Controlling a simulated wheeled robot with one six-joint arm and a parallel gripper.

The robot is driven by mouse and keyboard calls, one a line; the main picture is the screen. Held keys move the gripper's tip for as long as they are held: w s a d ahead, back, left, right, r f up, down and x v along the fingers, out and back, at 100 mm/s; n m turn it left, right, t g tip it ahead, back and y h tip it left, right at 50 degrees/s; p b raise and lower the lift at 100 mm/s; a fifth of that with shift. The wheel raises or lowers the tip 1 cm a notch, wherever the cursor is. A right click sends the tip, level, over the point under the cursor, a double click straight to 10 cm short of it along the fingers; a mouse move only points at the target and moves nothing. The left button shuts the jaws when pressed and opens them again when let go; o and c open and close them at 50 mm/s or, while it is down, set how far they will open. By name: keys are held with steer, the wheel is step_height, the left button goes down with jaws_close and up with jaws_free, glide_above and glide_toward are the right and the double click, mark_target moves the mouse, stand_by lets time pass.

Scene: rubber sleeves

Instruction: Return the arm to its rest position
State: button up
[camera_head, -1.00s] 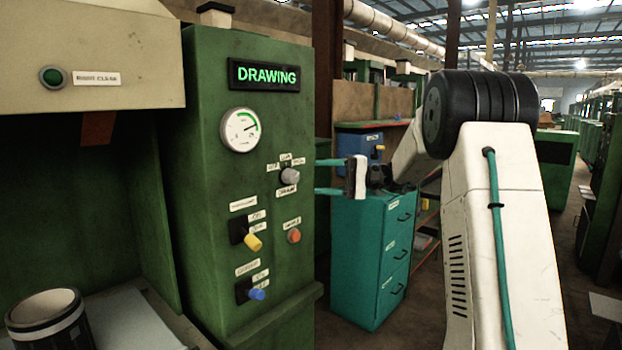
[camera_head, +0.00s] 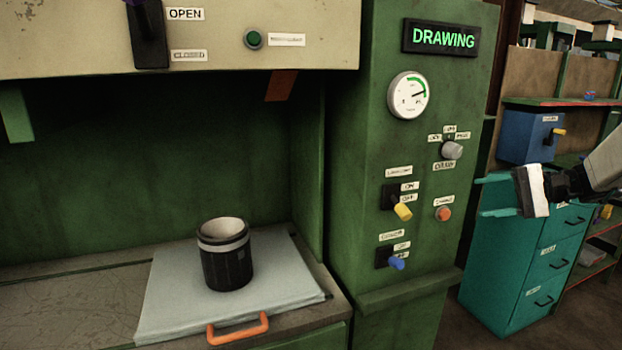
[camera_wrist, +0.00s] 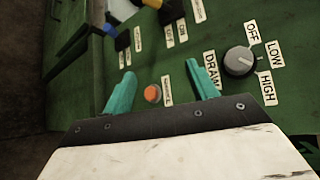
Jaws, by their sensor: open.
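My gripper (camera_head: 494,197) shows at the right of the head view, in front of the teal drawer cabinet (camera_head: 510,285) and to the right of the green control panel (camera_head: 345,190). Its two teal fingers point left toward the panel. In the wrist view my gripper (camera_wrist: 163,90) is open, with nothing between the fingers. The panel's orange button (camera_wrist: 152,93) and grey DRAW knob (camera_wrist: 239,61) lie beyond the fingertips. The fingers look apart from the panel.
The sign reads DRAWING (camera_head: 443,38). A blue box (camera_head: 528,137) sits on shelving behind my arm.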

steer(key=s+a+f+n+g+h, duration=0.1)
steer(key=s+a+h, duration=0.3)
steer(key=s, duration=0.8)
steer(key=s+a+f+n+g+h, duration=0.1)
steer(key=s+a+n+h, duration=0.3)
steer(key=s, duration=0.7)
steer(key=s+a+f+n+g+h, duration=0.2)
steer(key=s+a+h, duration=0.3)
steer(key=s, duration=0.7)
steer(key=shift+s+a+n+h, duration=0.3)
steer(key=shift+a+n, duration=0.1)
steer(key=shift+a, duration=0.95)
